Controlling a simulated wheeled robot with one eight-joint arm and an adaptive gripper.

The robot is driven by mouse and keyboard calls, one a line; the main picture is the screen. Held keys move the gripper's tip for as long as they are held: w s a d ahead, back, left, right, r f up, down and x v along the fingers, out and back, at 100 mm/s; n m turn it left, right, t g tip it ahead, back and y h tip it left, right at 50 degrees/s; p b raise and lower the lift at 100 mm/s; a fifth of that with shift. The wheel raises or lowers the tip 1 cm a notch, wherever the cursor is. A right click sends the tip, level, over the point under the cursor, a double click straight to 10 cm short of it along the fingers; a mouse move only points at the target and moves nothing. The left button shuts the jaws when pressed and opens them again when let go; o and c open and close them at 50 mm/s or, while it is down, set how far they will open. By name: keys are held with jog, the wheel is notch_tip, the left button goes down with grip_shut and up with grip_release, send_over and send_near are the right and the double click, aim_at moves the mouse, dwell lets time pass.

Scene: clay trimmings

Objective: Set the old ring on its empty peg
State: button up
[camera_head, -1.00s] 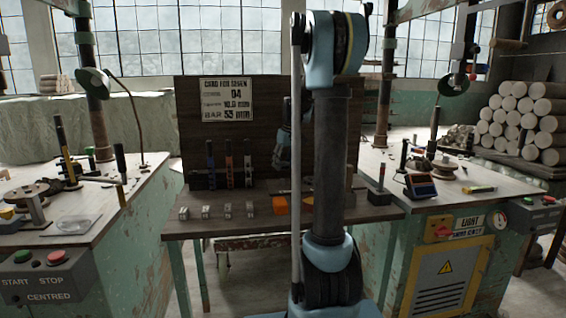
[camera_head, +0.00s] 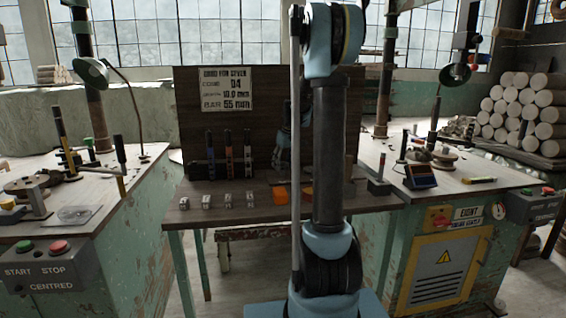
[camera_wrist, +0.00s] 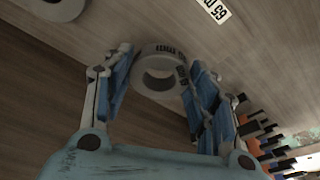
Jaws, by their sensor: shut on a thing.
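A pale grey ring (camera_wrist: 158,72) with dark printed marks sits between the blue fingers of my gripper (camera_wrist: 157,82) in the wrist view. The gripper is shut on it. The ring's open centre faces the camera, with brown wood behind it. I cannot tell whether the ring touches that wood. In the head view my gripper (camera_head: 283,150) is mostly hidden behind my arm, in front of the dark board, and the ring cannot be made out. Another pale round piece (camera_wrist: 52,8) is cut off at the top left of the wrist view. No empty peg can be made out clearly.
A white label (camera_wrist: 214,9) reading "65 mm" is on the wood. A card (camera_head: 225,90) hangs on the dark board. Machine benches flank the table.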

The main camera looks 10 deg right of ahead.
jog(key=shift+f, duration=1.4)
jog(key=shift+f, duration=0.1)
jog(key=o, duration=1.4)
jog(key=shift+o, duration=0.2)
jog(key=v, duration=1.2)
jog(key=shift+s+f, duration=0.1)
jog(key=shift+s, duration=0.05)
